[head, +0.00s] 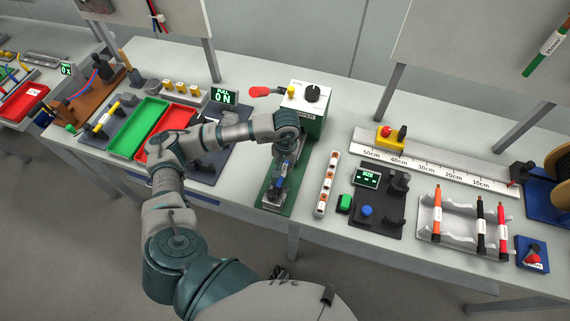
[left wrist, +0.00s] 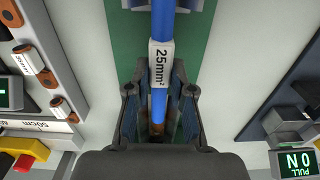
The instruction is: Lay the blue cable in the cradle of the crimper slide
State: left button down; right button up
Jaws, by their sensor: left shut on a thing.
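The blue cable (left wrist: 158,105) carries a white "25mm²" label (left wrist: 161,65). It runs lengthwise through the left wrist view, between the fingers of my left gripper (left wrist: 158,95), which is shut on it. In the head view my left gripper (head: 283,172) points down over the green base of the crimper (head: 274,208). The crimper's white and green housing (head: 308,104) stands just behind. Grey slide parts show under and beside the gripper, but arm and fingers hide most of the cradle. I cannot tell whether the cable touches it. My right gripper is not in view.
Right of the crimper lie a strip of orange-ended lugs (head: 326,184) and a dark panel with buttons (head: 377,208). A cable rack (head: 462,230) and ruler (head: 440,166) are further right. Green (head: 137,128) and red (head: 172,132) trays stand left.

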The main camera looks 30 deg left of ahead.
pick_arm(q)
jog(key=c, duration=0.9)
grip_release()
jog(key=shift+c, duration=0.2)
notch_tip(320, 180, up, 12)
jog(key=shift+w+f, duration=0.1)
